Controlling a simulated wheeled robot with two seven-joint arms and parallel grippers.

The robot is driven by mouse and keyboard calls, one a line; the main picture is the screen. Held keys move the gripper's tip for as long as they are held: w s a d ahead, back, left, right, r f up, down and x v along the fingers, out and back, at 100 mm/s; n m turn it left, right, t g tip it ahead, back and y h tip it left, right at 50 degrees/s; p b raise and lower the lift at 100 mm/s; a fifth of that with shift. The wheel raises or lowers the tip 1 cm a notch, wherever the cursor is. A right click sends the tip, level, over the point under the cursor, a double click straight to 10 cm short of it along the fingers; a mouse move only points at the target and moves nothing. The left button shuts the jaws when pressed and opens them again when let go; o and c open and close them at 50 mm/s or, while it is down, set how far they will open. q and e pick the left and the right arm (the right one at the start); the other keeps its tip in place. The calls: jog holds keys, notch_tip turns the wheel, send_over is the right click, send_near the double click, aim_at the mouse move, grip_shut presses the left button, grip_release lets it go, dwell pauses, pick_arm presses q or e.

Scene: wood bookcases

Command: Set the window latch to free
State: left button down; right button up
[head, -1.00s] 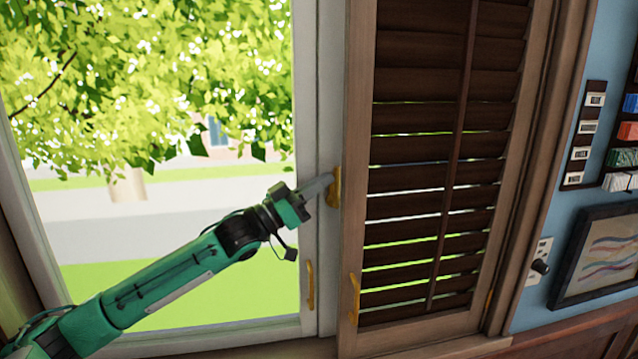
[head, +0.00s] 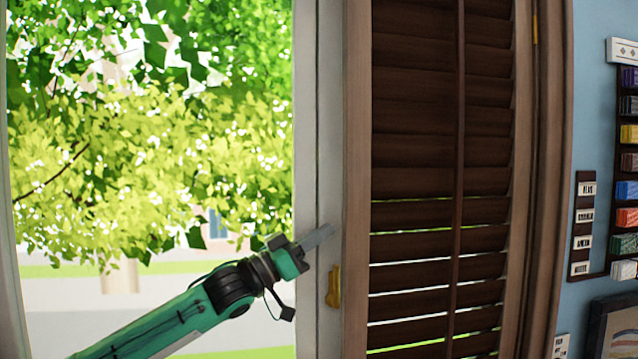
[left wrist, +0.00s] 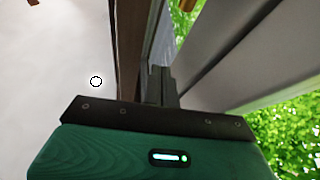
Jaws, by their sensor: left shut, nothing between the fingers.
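The window latch (head: 334,287) is a small brass piece on the pale window frame, pointing roughly up and down, beside the brown shutter. My left gripper (head: 322,236) is on a green arm from the lower left. Its grey fingers are shut and empty, above the latch and apart from it in the head view. In the left wrist view the shut fingers (left wrist: 163,85) point toward the pale frame; small brass-coloured bits show at the top edge, and I cannot tell which part they belong to. My right gripper is not in view.
A louvred brown shutter (head: 438,150) stands close to the right of the latch. The pale window frame (head: 308,120) runs up the middle, with leaves outside the pane. Racks of coloured items (head: 627,190) and a dark picture frame (head: 612,325) are on the blue wall.

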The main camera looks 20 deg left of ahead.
aim_at(320, 180)
pick_arm(q)
jog(key=shift+r+p, duration=0.45)
jog(key=shift+r, duration=4.85)
